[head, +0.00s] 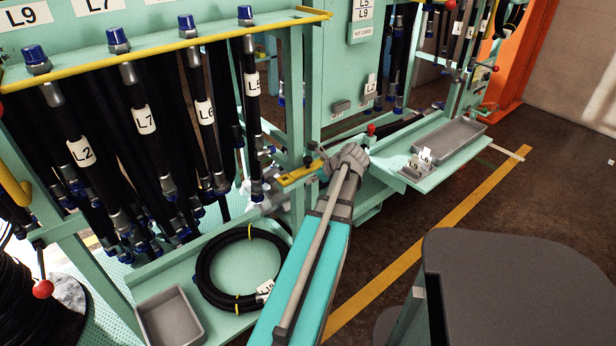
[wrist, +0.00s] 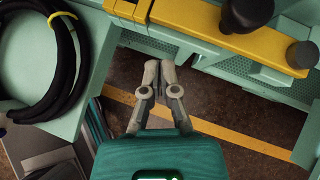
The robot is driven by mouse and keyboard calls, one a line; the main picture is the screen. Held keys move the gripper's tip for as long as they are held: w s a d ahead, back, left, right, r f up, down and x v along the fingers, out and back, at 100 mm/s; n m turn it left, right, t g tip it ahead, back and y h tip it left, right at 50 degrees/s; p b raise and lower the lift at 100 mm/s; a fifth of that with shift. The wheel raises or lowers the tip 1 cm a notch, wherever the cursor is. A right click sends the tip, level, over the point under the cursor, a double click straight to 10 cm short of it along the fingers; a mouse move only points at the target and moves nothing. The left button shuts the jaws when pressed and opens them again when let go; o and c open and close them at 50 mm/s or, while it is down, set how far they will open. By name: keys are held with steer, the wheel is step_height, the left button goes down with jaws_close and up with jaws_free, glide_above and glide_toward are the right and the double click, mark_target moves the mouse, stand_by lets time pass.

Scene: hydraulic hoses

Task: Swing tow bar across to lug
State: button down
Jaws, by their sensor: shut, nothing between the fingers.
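The yellow tow bar (wrist: 225,32) lies across the top right of the wrist view, with a black knob (wrist: 247,12) on it and a dark round end piece (wrist: 302,54) at its right. In the head view the tow bar (head: 296,177) shows as a short yellow piece at the rack's lower corner, partly hidden by my arm. My gripper (wrist: 160,72) is shut and empty, its tips just short of the bar's left end in the wrist picture. In the head view my gripper (head: 350,158) is at the gap between the two racks. I cannot clearly make out the lug.
A coiled hose (head: 238,268) and a grey bin (head: 170,318) sit on the near rack's shelf. The far rack's shelf holds a grey tray (head: 455,137) and label cards (head: 418,163). Hoses hang at left. A dark grey surface (head: 520,285) stands at right; floor between is clear.

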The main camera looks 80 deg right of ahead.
steer(key=s+a+r+p, duration=0.5)
steer(key=s+r+p, duration=0.1)
steer(key=r+p, duration=0.1)
stand_by(0.5)
steer(key=shift+s, duration=0.15)
stand_by(0.7)
